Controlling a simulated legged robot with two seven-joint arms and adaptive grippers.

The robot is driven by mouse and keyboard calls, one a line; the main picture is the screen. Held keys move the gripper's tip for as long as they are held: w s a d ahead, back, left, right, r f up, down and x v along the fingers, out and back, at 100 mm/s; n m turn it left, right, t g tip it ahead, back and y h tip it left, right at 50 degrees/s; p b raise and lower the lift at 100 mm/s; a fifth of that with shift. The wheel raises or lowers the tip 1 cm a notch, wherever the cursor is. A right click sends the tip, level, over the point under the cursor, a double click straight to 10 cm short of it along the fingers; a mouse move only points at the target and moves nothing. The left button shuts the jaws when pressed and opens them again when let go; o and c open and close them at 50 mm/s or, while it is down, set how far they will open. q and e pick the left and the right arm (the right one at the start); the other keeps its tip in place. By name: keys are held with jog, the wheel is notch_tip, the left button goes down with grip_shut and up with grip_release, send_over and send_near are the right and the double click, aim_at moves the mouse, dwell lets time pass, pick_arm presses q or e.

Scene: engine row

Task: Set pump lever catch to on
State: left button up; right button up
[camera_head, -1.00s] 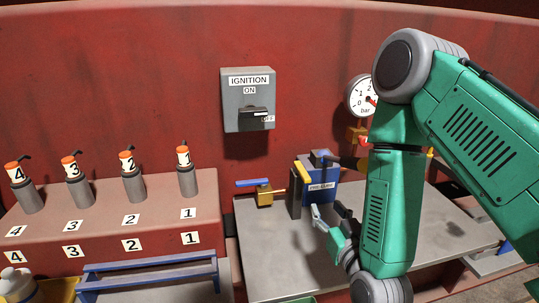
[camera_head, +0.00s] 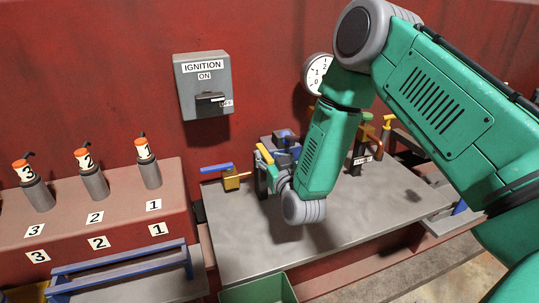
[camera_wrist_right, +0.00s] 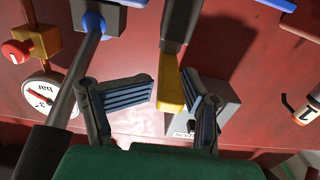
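The pump lever with a yellow end (camera_head: 265,153) stands beside the blue pump (camera_head: 286,143) on the grey bench. In the right wrist view its yellow end (camera_wrist_right: 170,92) and dark shaft come down between my fingers. My right gripper (camera_head: 272,166) is at the lever, partly hidden by my wrist. In the wrist view the right gripper (camera_wrist_right: 172,90) is open, one finger on each side of the yellow end; I cannot tell whether either touches. I cannot make out the catch or its marking. My left gripper is not in view.
A brass valve with a blue handle (camera_head: 216,169) sits just left of the lever. The ignition box (camera_head: 203,85) and a pressure gauge (camera_head: 318,73) are on the red wall. Another lever assembly (camera_head: 362,145) stands to the right. The front of the bench (camera_head: 255,238) is clear.

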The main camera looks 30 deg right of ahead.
jog(key=shift+w+f, duration=0.15)
jog(key=shift+w, duration=0.05)
jog(key=shift+s+a+r, duration=0.1)
jog(key=shift+a+r, duration=0.1)
jog(key=shift+a, duration=0.3)
jog(key=shift+s+a+r, duration=0.15)
jog(key=shift+s+r, duration=0.05)
grip_shut()
jog(key=shift+d, duration=0.25)
jog(key=shift+w+r, duration=0.1)
jog(key=shift+d+n+y, duration=0.1)
jog(key=shift+n+y, duration=0.3)
jog(key=y, duration=0.1)
jog(key=n+y, duration=0.1)
jog(key=shift+d+n+t+y, duration=0.3)
jog(key=shift+d, duration=0.1)
jog(key=shift+d+n+y+b, duration=0.15)
jog(key=shift+d+n+y, duration=0.2)
jog(key=shift+n+y, duration=0.35)
jog(key=shift+d+n+y+b, duration=0.15)
jog(key=shift+d+n+y, duration=0.25)
jog(key=shift+y, duration=0.6)
jog(key=shift+a, duration=0.15)
